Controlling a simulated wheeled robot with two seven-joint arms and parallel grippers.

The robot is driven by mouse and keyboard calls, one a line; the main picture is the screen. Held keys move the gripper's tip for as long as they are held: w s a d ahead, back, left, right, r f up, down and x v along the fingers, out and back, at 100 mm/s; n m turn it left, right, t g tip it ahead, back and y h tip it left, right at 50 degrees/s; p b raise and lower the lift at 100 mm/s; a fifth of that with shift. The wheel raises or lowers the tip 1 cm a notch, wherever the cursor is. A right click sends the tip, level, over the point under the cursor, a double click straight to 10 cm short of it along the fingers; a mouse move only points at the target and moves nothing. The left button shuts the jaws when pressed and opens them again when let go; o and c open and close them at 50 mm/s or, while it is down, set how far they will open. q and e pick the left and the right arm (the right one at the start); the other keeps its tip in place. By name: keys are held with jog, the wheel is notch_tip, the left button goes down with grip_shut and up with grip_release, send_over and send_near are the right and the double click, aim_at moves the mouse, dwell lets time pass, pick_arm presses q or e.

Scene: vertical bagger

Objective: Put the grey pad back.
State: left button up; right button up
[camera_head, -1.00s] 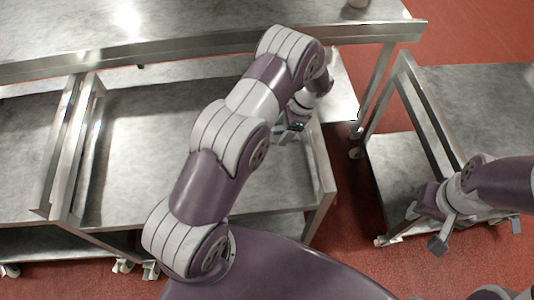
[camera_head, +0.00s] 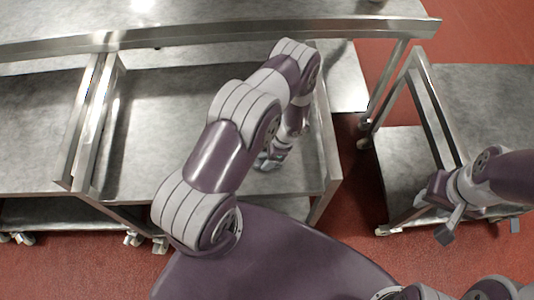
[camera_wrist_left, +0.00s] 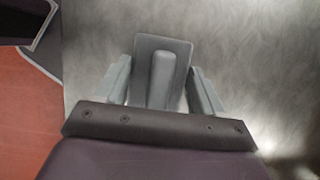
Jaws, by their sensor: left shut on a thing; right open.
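The grey pad (camera_wrist_left: 178,53) is a small flat plate with a rounded raised grip along its middle, seen in the left wrist view. My left gripper (camera_wrist_left: 162,85) is shut on the pad's grip, one finger on each side. In the head view my left gripper (camera_head: 268,161) is over the right part of the middle steel table (camera_head: 165,135); the pad is too small and covered to make out there. Whether the pad touches the tabletop I cannot tell. My right gripper (camera_head: 480,231) is open and empty, above the floor by the right cart.
A long steel bench (camera_head: 230,30) runs across the back. A raised metal rail (camera_head: 92,120) borders the middle table on the left. A steel cart (camera_head: 405,165) stands at the right, with red floor (camera_head: 350,195) between. The middle table's left part is bare.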

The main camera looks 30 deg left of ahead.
pick_arm(q)
jog(key=o, duration=0.6)
jog(key=shift+f, duration=0.15)
jog(key=o, duration=0.4)
jog(key=shift+r, duration=0.3)
jog(key=shift+w+d+r, duration=0.2)
jog(key=shift+r, duration=0.1)
jog(key=d+r+n+h+b, duration=0.1)
jog(key=d+r+n+b, duration=0.2)
jog(key=r, duration=1.5)
jog(key=s+d+r+n+t+h, duration=0.2)
jog(key=s+r+n+t+h, duration=0.1)
jog(key=s+r+n, duration=0.5)
notch_tip(320, 180, up, 4)
jog(key=shift+s+f+t+p, duration=0.15)
jog(key=shift+s+t+p, duration=0.25)
jog(key=shift+s, duration=0.15)
